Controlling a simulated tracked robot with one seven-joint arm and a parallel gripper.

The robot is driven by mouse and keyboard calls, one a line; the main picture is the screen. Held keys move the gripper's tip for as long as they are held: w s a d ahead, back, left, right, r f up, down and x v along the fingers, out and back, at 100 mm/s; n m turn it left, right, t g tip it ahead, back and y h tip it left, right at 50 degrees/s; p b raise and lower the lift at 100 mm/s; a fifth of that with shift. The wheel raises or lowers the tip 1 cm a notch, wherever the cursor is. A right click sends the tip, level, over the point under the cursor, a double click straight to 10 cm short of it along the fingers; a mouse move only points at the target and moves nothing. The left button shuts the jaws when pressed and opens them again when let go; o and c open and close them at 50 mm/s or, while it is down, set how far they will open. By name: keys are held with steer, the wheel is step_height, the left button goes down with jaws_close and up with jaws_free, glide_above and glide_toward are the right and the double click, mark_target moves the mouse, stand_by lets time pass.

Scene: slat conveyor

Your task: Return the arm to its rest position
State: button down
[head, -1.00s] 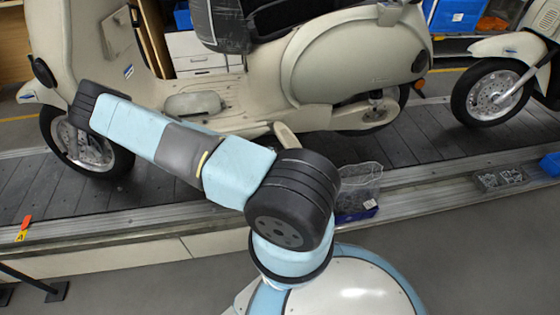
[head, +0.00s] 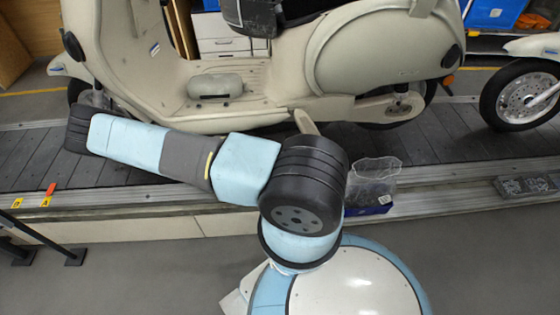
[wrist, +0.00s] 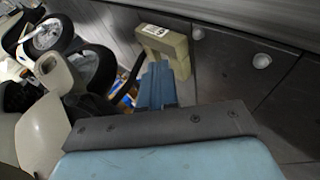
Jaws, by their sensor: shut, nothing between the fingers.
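My arm crosses the head view from the lower middle to the left, ending there in a black joint. My gripper does not show in the head view. In the wrist view, blue-grey fingers (wrist: 157,86) stand together beyond a dark plate with screws, shut, with nothing seen held. A beige block with a white label (wrist: 163,45) shows just past them; I cannot tell its distance. A cream scooter (head: 235,85) stands behind my arm on the dark slat conveyor (head: 440,130), with its front wheel mostly hidden by the arm.
A clear bin with a blue base (head: 372,187) sits by the conveyor's near edge, right of my arm. A grey tray of small parts (head: 525,186) lies farther right. A second scooter (head: 525,95) stands at right. Black stand legs (head: 45,245) are at lower left. Floor at lower right is clear.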

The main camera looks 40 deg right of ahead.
stand_by(0.4)
steer(key=w+a+r+y, duration=0.3)
steer(key=a+r, duration=0.3)
steer(key=a, duration=0.2)
steer(key=w+a+r+y, duration=0.3)
steer(key=w+a+r, duration=0.1)
steer(key=a+r, duration=0.25)
steer(key=w+a+r+n+t+y, duration=0.15)
steer(key=a+r, duration=0.25)
steer(key=r, duration=0.5)
steer(key=a+r+m+t+y, duration=0.1)
steer(key=a+r+y, duration=0.25)
steer(key=r, duration=0.55)
steer(key=s+a+r+n+t, duration=0.1)
steer(key=s+r+n, duration=0.15)
steer(key=r, duration=0.75)
steer(key=s+r+n+t, duration=0.1)
steer(key=s+r, duration=0.2)
steer(key=r, duration=0.6)
steer(key=s+d+r+n+t+h, duration=0.1)
steer(key=s+r+n+t, duration=0.1)
steer(key=s+r, duration=1.1)
steer(key=shift+s+r+t, duration=0.25)
steer(key=shift+s+t, duration=0.3)
steer(key=shift+s, duration=0.7)
